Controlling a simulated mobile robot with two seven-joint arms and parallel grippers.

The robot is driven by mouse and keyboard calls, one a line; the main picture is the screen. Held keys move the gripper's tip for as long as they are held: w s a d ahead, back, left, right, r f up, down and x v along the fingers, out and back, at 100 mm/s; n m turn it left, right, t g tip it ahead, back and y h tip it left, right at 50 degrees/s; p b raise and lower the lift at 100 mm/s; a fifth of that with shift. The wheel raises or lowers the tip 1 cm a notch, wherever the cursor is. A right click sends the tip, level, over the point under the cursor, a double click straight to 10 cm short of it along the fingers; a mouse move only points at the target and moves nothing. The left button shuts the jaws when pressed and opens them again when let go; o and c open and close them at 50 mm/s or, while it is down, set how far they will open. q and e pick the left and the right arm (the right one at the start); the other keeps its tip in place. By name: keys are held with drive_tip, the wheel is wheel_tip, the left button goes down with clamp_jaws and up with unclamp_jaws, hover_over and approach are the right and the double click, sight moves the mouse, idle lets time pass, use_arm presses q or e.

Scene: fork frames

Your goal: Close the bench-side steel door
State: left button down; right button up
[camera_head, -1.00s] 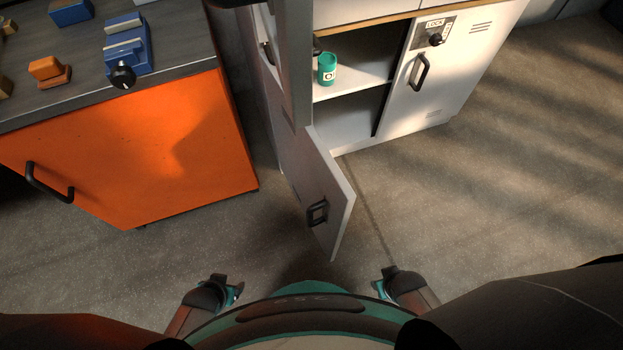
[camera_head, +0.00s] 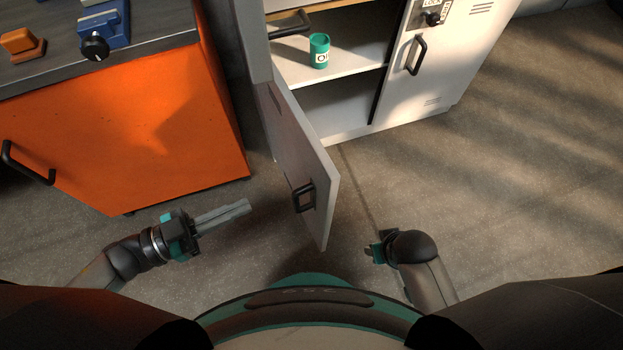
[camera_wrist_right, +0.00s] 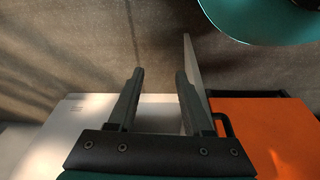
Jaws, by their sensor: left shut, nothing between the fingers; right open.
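The bench-side steel door (camera_head: 308,170) is a light grey panel standing wide open from the white cabinet, its free edge toward me. Its black handle (camera_head: 305,197) is on the face turned toward the orange bench. My left gripper (camera_head: 247,207) is shut and empty, left of the door and apart from it, its fingers pointing at the handle side. My right gripper (camera_head: 372,252) is to the right of the door's free edge, apart from it. In the right wrist view the right gripper (camera_wrist_right: 160,75) is open and empty, and the door (camera_wrist_right: 190,60) shows thin and edge-on behind its right finger.
Floor at right is clear.

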use_arm(q)
drive_tip(key=b, duration=0.3)
approach(323, 174)
drive_tip(key=x, duration=0.5)
drive_tip(key=shift+w+f, duration=0.1)
drive_tip(key=shift+f, duration=0.15)
drive_tip(key=shift+x, duration=0.9)
use_arm(e)
wheel_tip(323, 174, up, 7)
drive_tip(key=w+t, duration=0.1)
drive_tip(key=w, duration=0.1)
drive_tip(key=shift+w+a+f, duration=0.15)
drive_tip(key=shift+w+a, duration=0.05)
drive_tip(key=shift+w, duration=0.05)
use_arm(q)
drive_tip(key=shift+d+r, duration=0.1)
